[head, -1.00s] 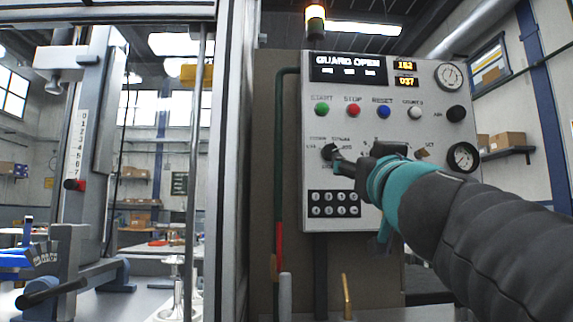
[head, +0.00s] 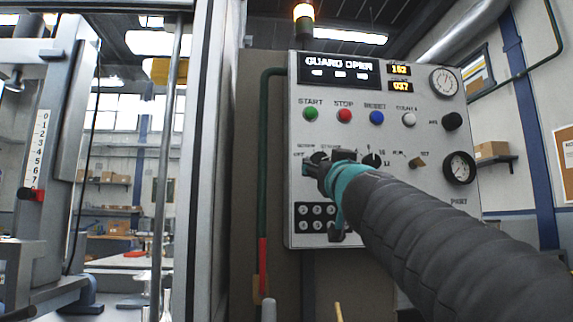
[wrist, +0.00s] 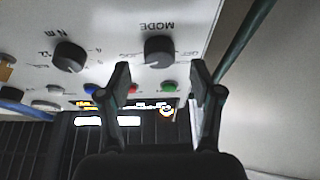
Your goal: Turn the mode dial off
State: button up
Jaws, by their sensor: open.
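The mode dial (wrist: 158,50) is a black knob under the upside-down label MODE in the wrist view. It sits on the white control panel (head: 440,130), between the lines of my two fingers and a little beyond their tips. Its pointer setting is not clear to me. My gripper (wrist: 160,70) is open, with nothing between the fingers. In the head view my gripper (head: 312,170) is in front of the panel's left side and hides most of the mode dial. I cannot tell whether a finger touches it.
A second black dial (wrist: 69,56) marked N m is beside the mode dial. Green (head: 310,114), red (head: 345,115) and blue (head: 376,117) buttons sit above. A green pipe (head: 264,150) runs down the panel's left side. The display reads GUARD OPEN.

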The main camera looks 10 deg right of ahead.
jog(key=shift+p+x, duration=0.35)
jog(key=shift+x, duration=1.4)
jog(key=c, duration=1.1)
